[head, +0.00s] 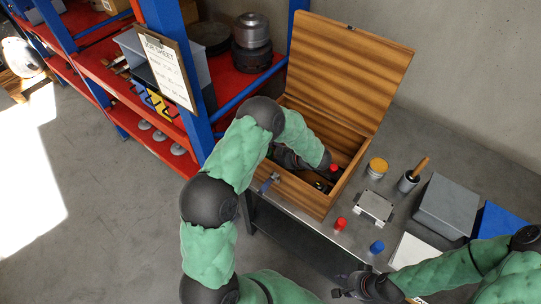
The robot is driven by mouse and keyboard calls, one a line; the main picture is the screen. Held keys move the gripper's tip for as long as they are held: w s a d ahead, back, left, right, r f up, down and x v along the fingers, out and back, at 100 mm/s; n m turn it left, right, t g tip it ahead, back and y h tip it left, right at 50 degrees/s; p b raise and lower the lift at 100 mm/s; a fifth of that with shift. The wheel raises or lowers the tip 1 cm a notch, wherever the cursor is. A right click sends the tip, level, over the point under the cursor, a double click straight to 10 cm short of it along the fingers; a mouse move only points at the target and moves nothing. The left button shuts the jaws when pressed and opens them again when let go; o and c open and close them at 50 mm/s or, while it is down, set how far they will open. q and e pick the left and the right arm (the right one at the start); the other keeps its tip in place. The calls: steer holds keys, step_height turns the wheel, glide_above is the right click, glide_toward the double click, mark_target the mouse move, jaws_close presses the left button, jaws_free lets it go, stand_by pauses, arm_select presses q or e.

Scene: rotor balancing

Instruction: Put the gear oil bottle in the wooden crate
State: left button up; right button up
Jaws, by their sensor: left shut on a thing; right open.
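The wooden crate (312,204) stands on the metal workbench with its lid (350,70) raised. My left arm reaches over the near wall, and my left gripper (322,184) is down inside the crate, mostly hidden by my own arm. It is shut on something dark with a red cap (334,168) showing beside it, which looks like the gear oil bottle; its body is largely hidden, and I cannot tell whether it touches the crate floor. My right gripper (345,287) is open and empty, low at the bench's front edge.
A red shelf rack (225,82) stands left.

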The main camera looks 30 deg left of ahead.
arm_select(q)
steer(key=shift+f, duration=0.25)
steer(key=o, duration=1)
steer(key=shift+r, duration=0.1)
steer(key=shift+r, duration=0.25)
steer(key=p+v, duration=0.1)
steer(key=v, duration=1.1)
steer(key=shift+r+p, duration=0.25)
steer(key=shift+p, duration=0.15)
